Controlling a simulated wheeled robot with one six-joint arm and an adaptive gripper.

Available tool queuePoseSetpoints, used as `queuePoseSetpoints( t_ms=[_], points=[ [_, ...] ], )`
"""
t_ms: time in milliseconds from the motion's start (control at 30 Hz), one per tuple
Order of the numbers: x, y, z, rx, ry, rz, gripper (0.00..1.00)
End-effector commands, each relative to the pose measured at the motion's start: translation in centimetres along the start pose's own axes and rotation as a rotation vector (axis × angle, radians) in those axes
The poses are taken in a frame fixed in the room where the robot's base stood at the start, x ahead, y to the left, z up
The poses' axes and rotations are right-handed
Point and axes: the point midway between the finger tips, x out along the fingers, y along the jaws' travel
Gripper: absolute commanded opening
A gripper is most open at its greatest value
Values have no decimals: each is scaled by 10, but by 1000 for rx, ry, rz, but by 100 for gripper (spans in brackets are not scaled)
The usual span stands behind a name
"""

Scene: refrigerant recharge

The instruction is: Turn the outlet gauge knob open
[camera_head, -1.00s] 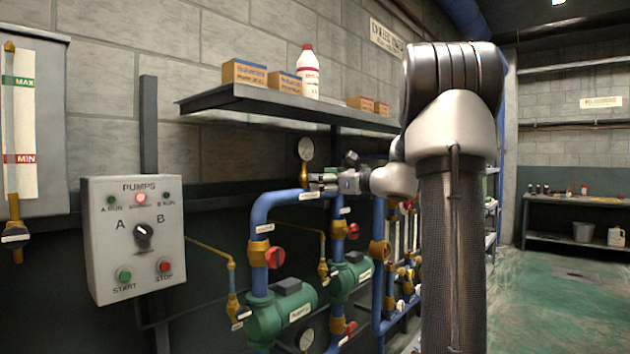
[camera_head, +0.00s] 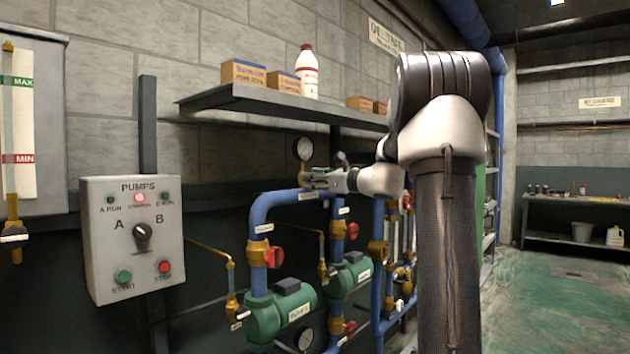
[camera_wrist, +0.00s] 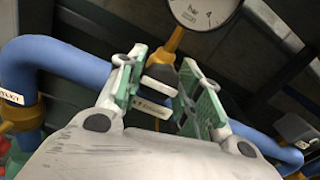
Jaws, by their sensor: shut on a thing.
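The outlet gauge (camera_head: 303,149) is a round white dial on a brass stem above the blue pipe. Its lower part shows at the top of the wrist view (camera_wrist: 203,8), marked "bar". In the head view my gripper (camera_head: 308,181) is at the stem just below the dial. A white label (camera_wrist: 150,108) lies below the knob. The exact finger contact is hard to see.
The blue pipe (camera_head: 268,208) bends down towards a red-handled valve (camera_head: 273,258) and a green pump (camera_head: 282,310). A shelf (camera_head: 250,101) with boxes and a bottle hangs above. The pump control box (camera_head: 132,240) is at left. Open floor lies at right.

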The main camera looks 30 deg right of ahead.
Motion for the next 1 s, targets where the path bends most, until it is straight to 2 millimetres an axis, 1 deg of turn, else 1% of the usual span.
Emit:
queuePoseSetpoints(
  t_ms=[167, 367, 1000],
  points=[
    [0, 0, 0, -38, 0, 0, 11],
    [0, 0, 0, -149, 0, 0, 11],
    [0, 1, -1, -740, 1, 1, 11]
  ],
)
